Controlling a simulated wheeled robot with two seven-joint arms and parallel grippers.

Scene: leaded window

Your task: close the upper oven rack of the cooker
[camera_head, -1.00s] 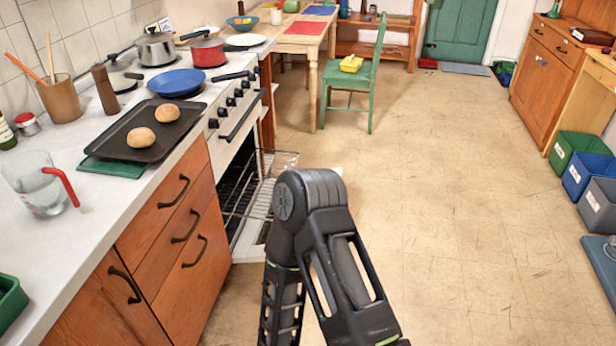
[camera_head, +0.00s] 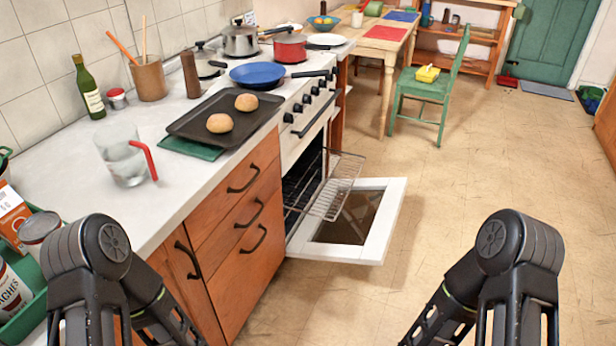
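The white cooker (camera_head: 292,142) stands in the counter row, left of the picture's middle. Its oven door (camera_head: 385,205) is folded down open, with a dark glass panel. A wire oven rack (camera_head: 340,183) is pulled out of the oven opening and juts over the open door. Further wire bars (camera_head: 298,190) show inside the dark oven; how the racks are stacked there is hard to tell. Both my arms show only as black links and rounded joints at the bottom left and bottom right. Neither gripper is in view, and no arm part touches the rack.
A black tray (camera_head: 190,126) with two buns, a glass jug (camera_head: 122,165) and a green bottle (camera_head: 88,95) stand on the counter. Pans stand on the cooker top. A green chair (camera_head: 437,92) stands beyond the cooker. The floor (camera_head: 470,165) right of the oven door is clear.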

